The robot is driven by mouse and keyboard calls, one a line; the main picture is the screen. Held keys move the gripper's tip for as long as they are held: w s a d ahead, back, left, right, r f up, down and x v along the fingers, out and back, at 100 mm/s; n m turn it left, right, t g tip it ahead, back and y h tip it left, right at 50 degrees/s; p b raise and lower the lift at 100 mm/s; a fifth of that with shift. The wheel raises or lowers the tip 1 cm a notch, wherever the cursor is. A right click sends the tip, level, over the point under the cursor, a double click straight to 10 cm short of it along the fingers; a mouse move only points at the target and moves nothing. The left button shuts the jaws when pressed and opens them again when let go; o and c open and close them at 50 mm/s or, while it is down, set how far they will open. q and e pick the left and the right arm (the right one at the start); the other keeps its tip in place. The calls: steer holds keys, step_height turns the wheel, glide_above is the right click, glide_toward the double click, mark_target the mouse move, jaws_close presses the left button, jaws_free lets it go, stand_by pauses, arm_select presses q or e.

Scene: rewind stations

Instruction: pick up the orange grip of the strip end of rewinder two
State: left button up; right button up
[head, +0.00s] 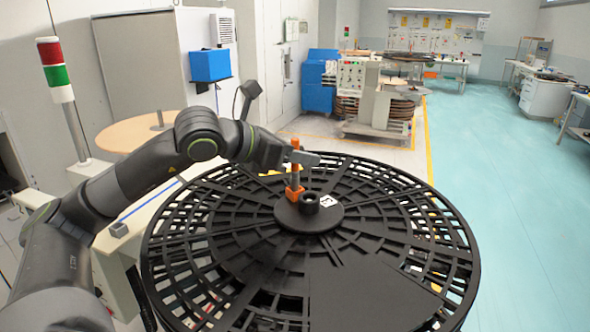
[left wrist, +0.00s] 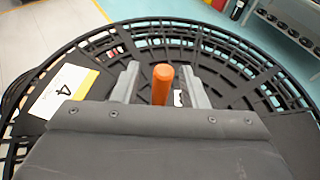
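In the left wrist view, the orange grip (left wrist: 162,84) stands between the two grey fingers, with a gap on each side. The left gripper is open and holds nothing. My right gripper is not in view. I cannot read a rewinder number on the grip.
A black ring (head: 309,202) sits on the hub beside the grip's foot. A red-green signal tower (head: 57,75) rises at left. A round tan table (head: 140,132) stands behind my left arm. The blue-green floor (head: 510,200) at right is clear.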

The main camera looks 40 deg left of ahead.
arm_select(q)
steer(key=shift+w+d+f, duration=0.15)
steer(key=shift+w+d, duration=0.05)
steer(key=shift+w, duration=0.2)
jaws_close()
stand_by(0.4)
